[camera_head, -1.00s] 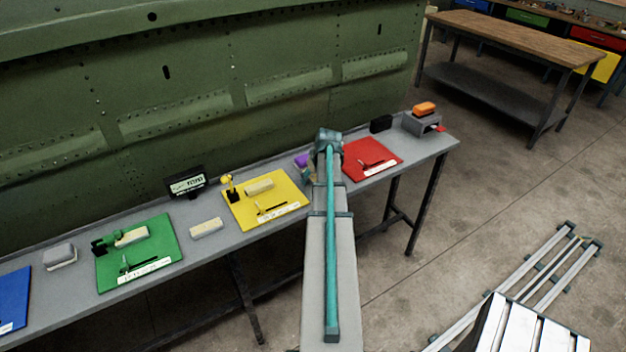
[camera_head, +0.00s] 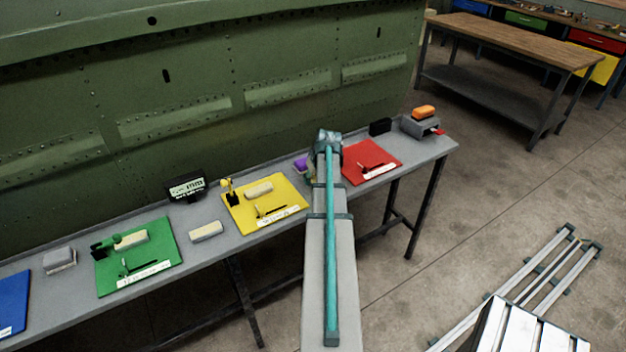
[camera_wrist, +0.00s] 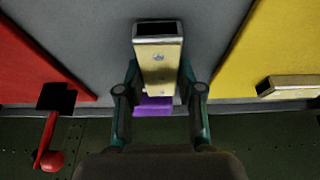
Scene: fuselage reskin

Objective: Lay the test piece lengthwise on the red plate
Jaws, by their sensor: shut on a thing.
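The test piece (camera_wrist: 158,65), a beige bar with a hollow metal end and small screws, is between the fingers of my gripper (camera_wrist: 160,100) in the wrist view. My gripper is shut on it. The piece points away from the palm, over bare grey table between the red and yellow plates. The red plate (camera_head: 371,162) lies just right of my wrist in the head view; in the wrist view the red plate (camera_wrist: 35,55) is at the left. In the head view my arm hides the fingers and the held piece.
A purple thing (camera_wrist: 153,106) shows behind the held piece. A red-knobbed tool (camera_wrist: 50,150) stands by the red plate's edge. The yellow plate (camera_head: 290,205) and green plate (camera_head: 165,255) carry similar bars. A black block (camera_head: 380,126) and grey stand (camera_head: 420,125) are beyond the red plate.

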